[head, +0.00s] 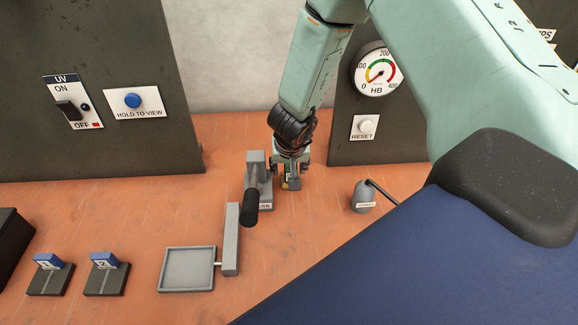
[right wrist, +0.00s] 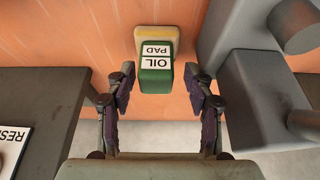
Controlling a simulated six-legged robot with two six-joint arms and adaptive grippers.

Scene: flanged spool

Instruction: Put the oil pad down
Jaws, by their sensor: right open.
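The oil pad (right wrist: 157,74) is a green block with a white "OIL PAD" label and a yellowish pad at its far end in the right wrist view. In the head view only a small yellowish-green bit of it (head: 294,182) shows, low by my fingers near the table. My right gripper (head: 287,174) is open in the right wrist view (right wrist: 163,92). Its fingers stand on either side of the pad's near end, with gaps at both sides. Whether the pad rests fully on the table is hard to tell. My left gripper is not in view.
A grey device with a black handle (head: 250,207) stands close left of my right gripper. A grey tray (head: 187,269) and two blue-topped blocks lie nearer left. A small grey container (head: 364,197) stands right. Dark panels (head: 375,140) flank the back.

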